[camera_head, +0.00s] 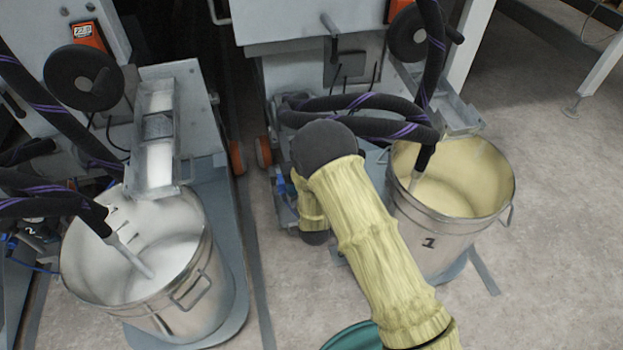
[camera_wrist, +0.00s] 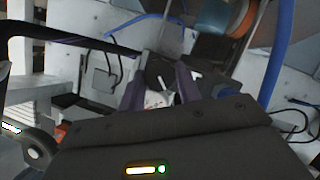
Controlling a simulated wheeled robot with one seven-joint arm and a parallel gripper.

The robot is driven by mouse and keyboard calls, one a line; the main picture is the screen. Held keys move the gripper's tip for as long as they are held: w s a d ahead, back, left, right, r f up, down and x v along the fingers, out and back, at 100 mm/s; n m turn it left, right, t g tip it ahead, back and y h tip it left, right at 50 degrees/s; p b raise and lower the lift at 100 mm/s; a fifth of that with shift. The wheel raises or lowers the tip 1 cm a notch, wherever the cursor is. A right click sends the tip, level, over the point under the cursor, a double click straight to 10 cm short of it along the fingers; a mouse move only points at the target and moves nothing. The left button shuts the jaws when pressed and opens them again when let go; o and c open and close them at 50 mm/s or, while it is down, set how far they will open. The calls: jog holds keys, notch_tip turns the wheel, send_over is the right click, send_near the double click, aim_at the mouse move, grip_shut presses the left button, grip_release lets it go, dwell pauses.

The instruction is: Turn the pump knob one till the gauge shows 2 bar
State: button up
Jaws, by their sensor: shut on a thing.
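In the wrist view my gripper (camera_wrist: 160,80) has its two purple fingers on either side of a small dark knob (camera_wrist: 157,71), shut on it. A small pale face with reddish marks (camera_wrist: 156,99) shows just below the knob, between the fingers; it may be the gauge, but no reading is legible. In the head view my yellow-sleeved arm reaches down beside the metal bucket marked 1 (camera_head: 433,244). There my gripper, the knob and the gauge are hidden behind my arm.
A bucket marked 2 (camera_head: 205,281) with white liquid stands at left. Black hoses with purple stripes (camera_head: 365,103) run close above my arm. In the wrist view a blue hose (camera_wrist: 277,55) passes at right. Open floor (camera_head: 550,190) lies at the right.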

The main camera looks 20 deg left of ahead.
jog(key=shift+s+f+n+t+h+p, duration=0.15)
jog(key=shift+n+t, duration=0.9)
jog(key=shift+n, duration=1.6)
jog(key=shift+w+f+n+t+h+p, duration=0.2)
jog(key=shift+n+t, duration=0.9)
jog(key=shift+n, duration=1.6)
jog(key=shift+s+f+n+t+y+p, duration=0.2)
jog(key=shift+n+t, duration=0.85)
jog(key=shift+n, duration=1.6)
jog(key=o, duration=1)
jog(key=shift+a, duration=0.1)
jog(key=shift+c, duration=0.2)
